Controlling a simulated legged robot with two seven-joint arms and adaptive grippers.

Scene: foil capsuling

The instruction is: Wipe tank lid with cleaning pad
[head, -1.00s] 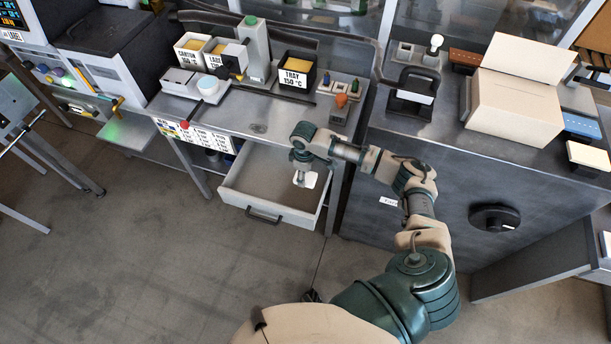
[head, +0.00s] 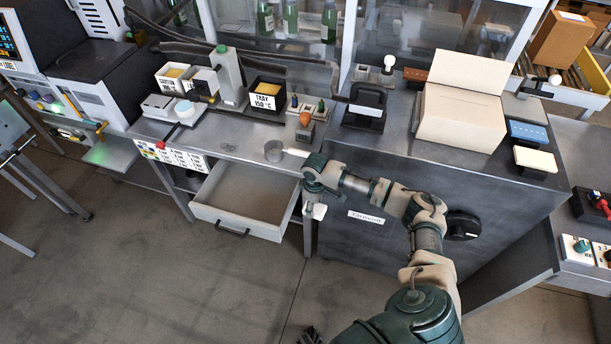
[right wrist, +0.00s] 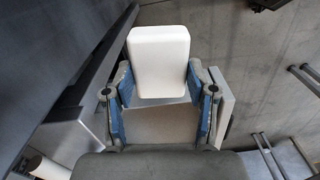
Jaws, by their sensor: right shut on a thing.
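My right gripper (head: 314,201) hangs beside the right end of the open drawer, in front of the bench and the dark cabinet. In the right wrist view the right gripper (right wrist: 160,100) is shut on a white, rounded block, the cleaning pad (right wrist: 159,58), between its blue-lined fingers. A small white part of the pad also shows in the head view (head: 318,212). I cannot tell which surface is the tank lid. My left gripper is not in view.
The open drawer (head: 225,214) juts out from the bench (head: 232,135). The cabinet (head: 400,150) bears a large box (head: 457,112) and has a round black knob (head: 462,225). Open floor lies in front.

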